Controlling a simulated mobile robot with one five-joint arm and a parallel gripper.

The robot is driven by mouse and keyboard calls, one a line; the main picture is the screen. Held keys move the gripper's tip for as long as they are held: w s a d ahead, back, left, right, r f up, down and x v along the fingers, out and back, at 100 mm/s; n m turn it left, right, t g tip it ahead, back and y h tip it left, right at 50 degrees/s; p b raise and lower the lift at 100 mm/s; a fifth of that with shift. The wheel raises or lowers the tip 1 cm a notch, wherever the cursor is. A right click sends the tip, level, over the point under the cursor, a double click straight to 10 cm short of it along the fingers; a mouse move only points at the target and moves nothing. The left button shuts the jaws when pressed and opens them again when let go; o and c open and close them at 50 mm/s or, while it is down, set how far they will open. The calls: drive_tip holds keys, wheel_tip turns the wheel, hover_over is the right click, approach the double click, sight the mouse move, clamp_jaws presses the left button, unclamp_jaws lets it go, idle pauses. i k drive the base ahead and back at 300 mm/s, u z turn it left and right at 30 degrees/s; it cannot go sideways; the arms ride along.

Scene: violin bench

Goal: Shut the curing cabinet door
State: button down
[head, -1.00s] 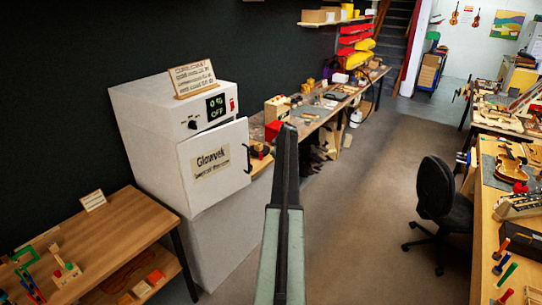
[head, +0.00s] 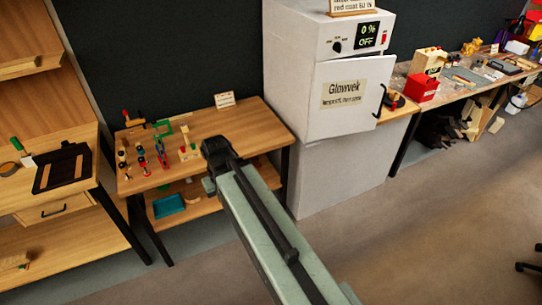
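The white curing cabinet (head: 345,175) stands at the centre right, against the dark wall. Its white door (head: 345,118) carries a "Glowvek" label and has a black handle (head: 380,100) on its right edge. The door looks slightly ajar, standing a little proud of the body; the size of the gap is hard to tell. My grey-green arm rises from the bottom and reaches up left in front of the low bench, apart from the door. My gripper does not show.
A low wooden bench (head: 255,130) with clamps and small tools stands left of the cabinet. A wooden unit (head: 60,220) is at far left. A long workbench with a red box (head: 422,88) runs right. The floor (head: 440,220) before the cabinet is clear.

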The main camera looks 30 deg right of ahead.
sight(348, 96)
drive_tip(key=u, duration=2.35)
drive_tip(key=k, duration=1.35)
drive_tip(key=z, duration=1.8)
drive_tip(key=i, duration=0.5)
drive_tip(key=z, duration=0.05)
